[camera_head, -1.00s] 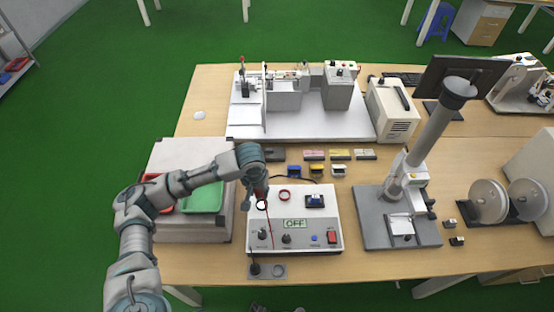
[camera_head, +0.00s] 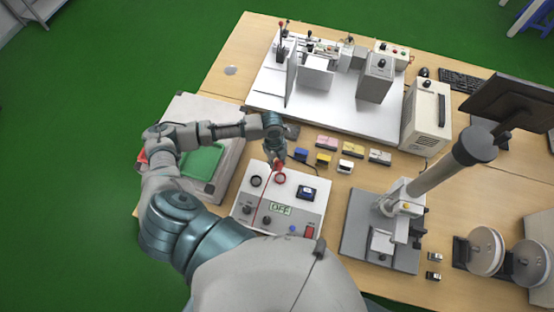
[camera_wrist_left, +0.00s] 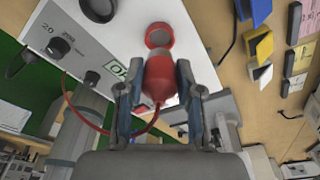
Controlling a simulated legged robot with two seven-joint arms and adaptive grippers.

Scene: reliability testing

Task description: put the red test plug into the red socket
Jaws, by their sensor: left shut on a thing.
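The red test plug (camera_wrist_left: 158,76) is between the fingers of my left gripper (camera_wrist_left: 157,92), which is shut on it. A red lead hangs from the plug's rear and loops over the box. The red socket (camera_wrist_left: 159,37) is a red ring with an open, dark centre, just beyond the plug's front end in the left wrist view. I cannot tell whether they touch. In the head view, my left gripper (camera_head: 278,158) is just behind the red socket (camera_head: 280,179) on the white test box (camera_head: 243,211). My right gripper is not in view.
Several small coloured blocks, including a yellow one (camera_head: 323,159), stand behind the box. A grey stand (camera_head: 352,240) is to the right.

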